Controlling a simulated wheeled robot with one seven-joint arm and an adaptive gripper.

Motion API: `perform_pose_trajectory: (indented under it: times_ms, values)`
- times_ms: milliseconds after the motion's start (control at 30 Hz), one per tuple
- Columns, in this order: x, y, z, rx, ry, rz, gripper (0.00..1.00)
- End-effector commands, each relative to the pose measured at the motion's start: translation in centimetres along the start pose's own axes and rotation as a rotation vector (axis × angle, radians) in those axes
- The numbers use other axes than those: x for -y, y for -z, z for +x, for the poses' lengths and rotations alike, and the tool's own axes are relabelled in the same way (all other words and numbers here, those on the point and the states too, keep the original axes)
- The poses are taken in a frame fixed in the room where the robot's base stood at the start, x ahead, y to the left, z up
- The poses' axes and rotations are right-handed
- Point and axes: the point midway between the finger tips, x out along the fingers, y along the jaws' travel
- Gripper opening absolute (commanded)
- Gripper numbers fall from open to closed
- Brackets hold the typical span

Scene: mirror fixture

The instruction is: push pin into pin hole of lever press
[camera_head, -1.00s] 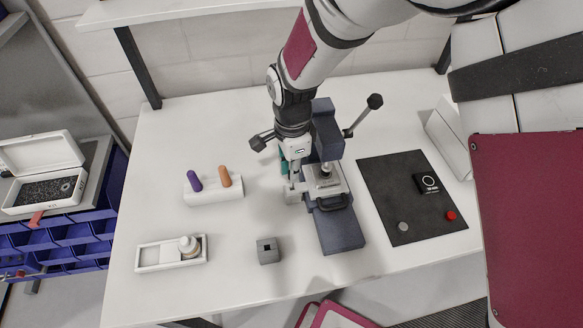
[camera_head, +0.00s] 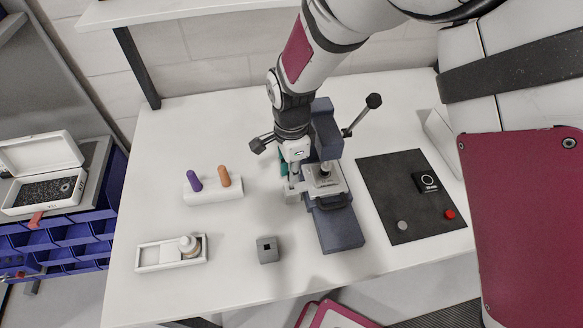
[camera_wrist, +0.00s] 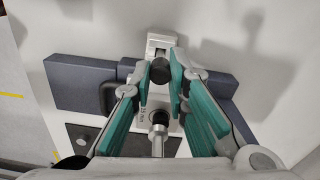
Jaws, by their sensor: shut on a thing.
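The lever press (camera_head: 340,231) is dark blue-grey and stands on the white table, with a long flat base and a black-knobbed lever (camera_head: 373,101) at its upper right. A light fixture (camera_head: 327,189) sits on its base, and it also shows in the wrist view (camera_wrist: 158,42). My gripper (camera_head: 292,178) is at the left side of this fixture. In the wrist view, my gripper (camera_wrist: 161,76) has its teal fingers closed around the black head of the pin (camera_wrist: 158,71), against the fixture. The pin's shaft and the pin hole are hidden, so I cannot tell how deep it sits.
A white holder (camera_head: 214,195) with purple and orange pegs stands left of the press. A white tray (camera_head: 157,255) and a grey block (camera_head: 268,250) are nearer the front. A black mat (camera_head: 383,190) with buttons lies to the right.

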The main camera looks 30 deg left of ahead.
Motion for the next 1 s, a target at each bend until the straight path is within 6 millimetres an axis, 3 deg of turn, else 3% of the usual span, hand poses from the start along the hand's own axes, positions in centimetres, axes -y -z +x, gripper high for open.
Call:
perform_pose_trajectory:
  times_ms: [1000]
  values:
    - [0.0,0.0,1.9,0.000,-0.001,0.000,0.00]
